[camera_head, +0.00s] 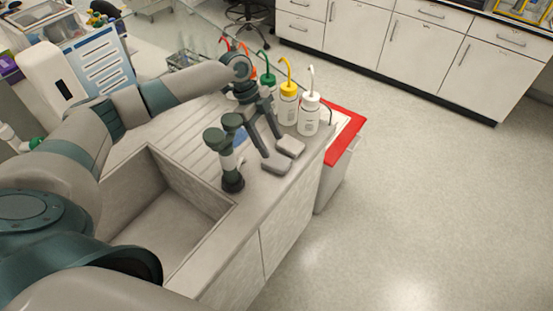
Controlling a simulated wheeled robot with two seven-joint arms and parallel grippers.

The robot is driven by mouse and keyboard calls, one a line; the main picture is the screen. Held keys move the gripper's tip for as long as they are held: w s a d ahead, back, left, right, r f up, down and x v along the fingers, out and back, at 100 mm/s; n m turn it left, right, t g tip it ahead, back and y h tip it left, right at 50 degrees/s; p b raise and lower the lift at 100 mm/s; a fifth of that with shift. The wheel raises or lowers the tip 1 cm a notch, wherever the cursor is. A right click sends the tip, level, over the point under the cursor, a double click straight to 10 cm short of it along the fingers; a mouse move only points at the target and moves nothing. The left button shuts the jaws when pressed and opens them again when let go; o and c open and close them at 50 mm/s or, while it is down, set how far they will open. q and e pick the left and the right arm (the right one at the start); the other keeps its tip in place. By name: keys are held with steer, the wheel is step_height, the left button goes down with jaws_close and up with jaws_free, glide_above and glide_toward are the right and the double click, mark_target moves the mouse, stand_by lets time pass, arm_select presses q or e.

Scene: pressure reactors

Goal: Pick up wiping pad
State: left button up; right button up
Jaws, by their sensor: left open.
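A small blue patch (240,136), which may be the wiping pad, shows on the counter behind the dark green tap. It is largely hidden by the tap and my gripper, so its shape cannot be told. My left gripper (284,156) reaches in from the left over the counter and points down toward its front edge. Its two grey fingers are apart with nothing visible between them. The fingertips are to the right of the blue patch. My right gripper is not in view.
The tap (230,165) stands left of my left gripper, beside the deep sink (180,215). Wash bottles with white (309,116), yellow (288,104) and green (268,81) caps stand close behind the gripper. A red-rimmed bin (345,145) is at the counter's right end. Open floor lies right.

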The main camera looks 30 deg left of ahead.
mark_target(276, 161)
arm_select(q)
steer(key=shift+x, duration=0.85)
steer(key=shift+s+d+f+p, duration=0.1)
steer(key=shift+s+f+p, duration=0.05)
steer(key=shift+f+p, duration=0.85)
steer(key=shift+p+x, duration=0.65)
steer(key=shift+x, duration=0.3)
steer(key=shift+d+f, duration=0.1)
steer(key=shift+f, duration=0.65)
steer(key=shift+c, duration=0.7)
